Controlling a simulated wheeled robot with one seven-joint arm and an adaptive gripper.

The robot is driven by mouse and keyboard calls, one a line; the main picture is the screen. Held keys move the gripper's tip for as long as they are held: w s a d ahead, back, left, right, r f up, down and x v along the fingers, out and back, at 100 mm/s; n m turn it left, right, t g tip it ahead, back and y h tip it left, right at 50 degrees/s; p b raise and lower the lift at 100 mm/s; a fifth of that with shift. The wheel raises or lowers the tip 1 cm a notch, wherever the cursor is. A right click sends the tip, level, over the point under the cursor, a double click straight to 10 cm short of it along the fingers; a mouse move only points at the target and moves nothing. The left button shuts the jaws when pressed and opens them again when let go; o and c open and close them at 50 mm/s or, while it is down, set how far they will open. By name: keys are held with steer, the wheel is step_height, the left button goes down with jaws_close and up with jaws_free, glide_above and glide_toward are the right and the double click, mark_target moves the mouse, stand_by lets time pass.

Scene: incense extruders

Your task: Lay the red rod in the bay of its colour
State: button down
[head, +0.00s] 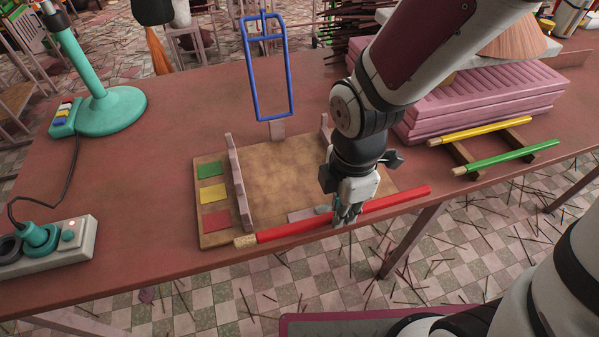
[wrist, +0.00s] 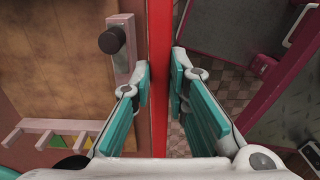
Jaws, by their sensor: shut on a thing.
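My gripper (head: 345,217) is shut on the red rod (head: 395,199) near its middle. The rod has a tan left end and lies roughly level along the board's front edge; its exact height above the board is unclear. In the wrist view the rod (wrist: 160,40) runs straight between my teal finger pads (wrist: 160,82). The wooden board (head: 285,165) has red (head: 216,220), yellow (head: 212,193) and green (head: 208,169) squares down its left side. A pink notched rail (head: 238,185) stands beside them, and the board's far right is partly hidden by my arm.
A yellow rod (head: 480,131) and a green rod (head: 505,156) lie on a wooden rack at the right. Pink stacked trays (head: 480,100) stand behind them. A blue wire frame (head: 246,65) rises at the board's back. A dark knob (wrist: 112,40) sits on a pink front piece.

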steer(key=shift+w+a+f+b, duration=0.4)
steer(key=shift+w+a+f, duration=0.35)
steer(key=shift+w+a, duration=0.7)
steer(key=shift+w+a+f+b, duration=0.35)
steer(key=shift+w+a+f, duration=0.6)
steer(key=shift+w, duration=0.9)
steer(key=shift+w+a+f+b, duration=0.4)
steer(key=shift+w+a+f, duration=0.2)
steer(key=shift+w+a, duration=0.9)
steer(key=shift+w+d+f, duration=0.15)
steer(key=shift+f, duration=0.35)
steer(key=c, duration=1.6)
jaws_free()
steer(key=shift+o, duration=0.2)
